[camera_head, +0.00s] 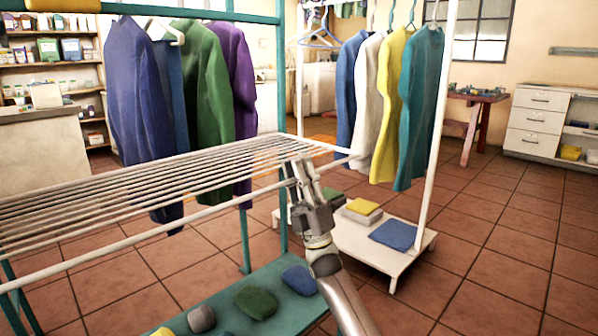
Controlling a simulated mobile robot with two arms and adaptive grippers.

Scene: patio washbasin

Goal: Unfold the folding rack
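The folding rack has a teal frame and a panel of thin white bars (130,192). The panel lies roughly level across the left and middle of the view. A lower teal shelf (222,318) is part of the same frame. My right gripper (299,172) is at the panel's right end, with its fingertips beside the end of the bars and the front white rail. I cannot tell whether the fingers touch or enclose the rail. My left gripper is not in view.
Blue, green and purple garments (205,90) hang behind the panel. The tiled floor (500,250) at right is clear.

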